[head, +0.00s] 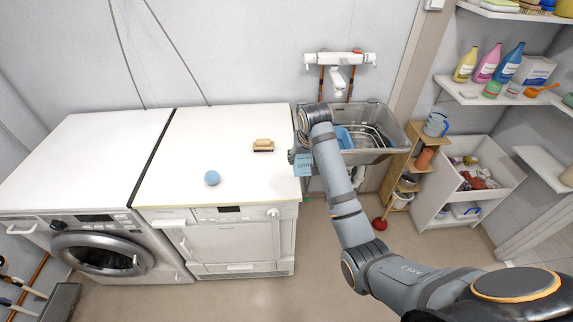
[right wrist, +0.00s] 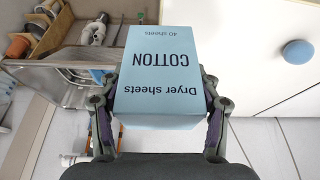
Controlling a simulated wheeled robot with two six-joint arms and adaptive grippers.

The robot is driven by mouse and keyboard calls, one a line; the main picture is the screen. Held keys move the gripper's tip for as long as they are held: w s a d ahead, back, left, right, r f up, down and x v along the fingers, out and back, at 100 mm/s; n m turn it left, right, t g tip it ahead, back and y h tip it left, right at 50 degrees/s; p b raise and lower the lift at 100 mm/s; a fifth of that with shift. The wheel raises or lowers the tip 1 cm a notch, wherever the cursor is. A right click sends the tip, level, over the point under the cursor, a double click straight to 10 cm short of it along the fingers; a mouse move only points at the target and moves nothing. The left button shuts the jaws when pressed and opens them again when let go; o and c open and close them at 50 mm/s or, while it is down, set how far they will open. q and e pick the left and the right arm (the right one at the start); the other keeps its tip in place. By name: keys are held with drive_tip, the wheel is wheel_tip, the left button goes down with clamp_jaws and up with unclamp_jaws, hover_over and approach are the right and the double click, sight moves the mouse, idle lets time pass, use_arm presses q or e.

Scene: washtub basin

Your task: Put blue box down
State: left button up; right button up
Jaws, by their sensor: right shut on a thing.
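The light blue box (right wrist: 157,80), printed "Dryer sheets, COTTON, 40 sheets", is between the fingers of my right gripper (right wrist: 158,95), which is shut on it. In the head view the box (head: 302,167) shows at the right edge of the white machine top, left of the basin. My right gripper (head: 294,156) is mostly hidden there behind my arm. I cannot tell whether the box touches the machine top. My left gripper is in neither view.
The white machine top (head: 200,150) holds a blue ball (head: 212,178) and a wooden brush (head: 263,146), with much free room. The metal basin (head: 376,155) stands to the right, partly behind my arm. A wooden rack (head: 402,172) and white bin (head: 480,165) stand farther right.

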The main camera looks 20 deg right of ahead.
drive_tip(key=s+d, duration=0.1)
drive_tip(key=s+d+r, duration=0.1)
drive_tip(key=s, duration=0.1)
drive_tip(key=shift+d+r+b, duration=0.25)
drive_tip(key=shift+r+b, duration=0.05)
drive_tip(key=shift+b, duration=0.05)
drive_tip(key=shift+s+r, duration=0.15)
